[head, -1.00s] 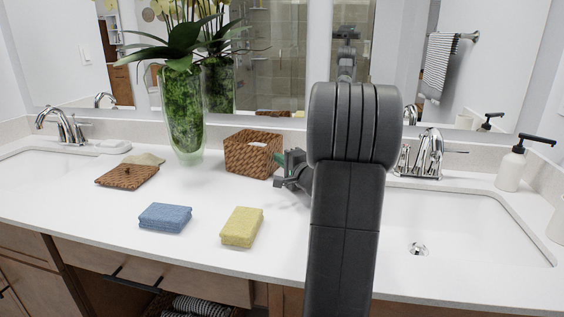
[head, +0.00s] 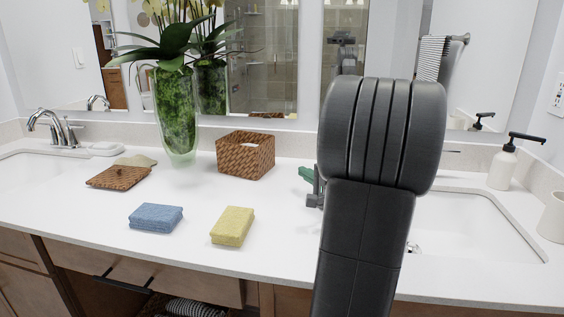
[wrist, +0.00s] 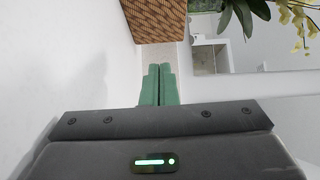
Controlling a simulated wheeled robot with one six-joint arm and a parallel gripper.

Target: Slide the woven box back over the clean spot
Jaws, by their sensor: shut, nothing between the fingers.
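The brown woven box (head: 245,156) stands upright on the white counter, to the right of the glass vase and near the backsplash. It also shows at the top of the wrist view (wrist: 155,18). My gripper (head: 306,174) is to the right of the box, with a gap of bare counter between them, partly hidden behind my arm. In the wrist view the green fingers (wrist: 158,84) are together, empty and pointing toward the box. No separate clean spot can be told apart on the counter (head: 205,190).
A glass vase with green filling (head: 176,120) stands left of the box. A sink (head: 480,225) and soap dispenser (head: 503,165) are at right.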

